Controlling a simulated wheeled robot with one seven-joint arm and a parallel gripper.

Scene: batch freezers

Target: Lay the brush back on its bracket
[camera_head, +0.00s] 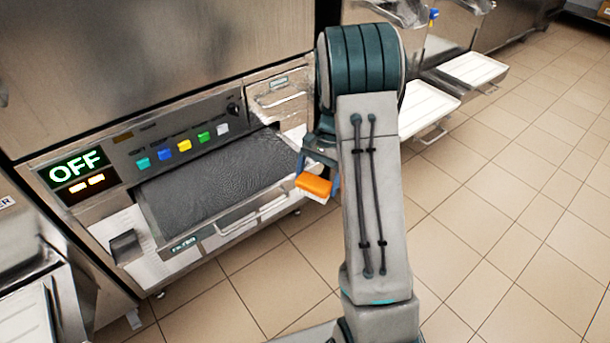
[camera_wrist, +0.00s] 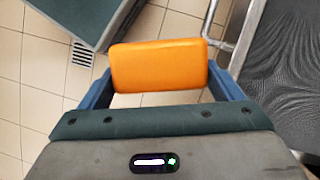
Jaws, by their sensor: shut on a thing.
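The brush has an orange block back (camera_head: 314,184) with a pale bristle side below it. My gripper (camera_head: 319,172) is shut on it and holds it in the air, just off the front right corner of the machine's dark pulled-out tray. In the wrist view the orange block (camera_wrist: 160,66) sits crosswise between my two blue fingers. Its bristles are hidden there. A small dark fitting (camera_head: 125,246) is on the machine's front at lower left. I cannot tell whether it is the bracket. My arm hides part of the machine's right side.
The dark textured tray (camera_head: 215,180) has a metal handle rail (camera_head: 251,218) along its front. It also shows in the wrist view (camera_wrist: 287,75). Above are coloured buttons (camera_head: 184,146) and an OFF display (camera_head: 75,167). White trays (camera_head: 425,112) jut out at right. The tiled floor (camera_head: 490,200) is clear.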

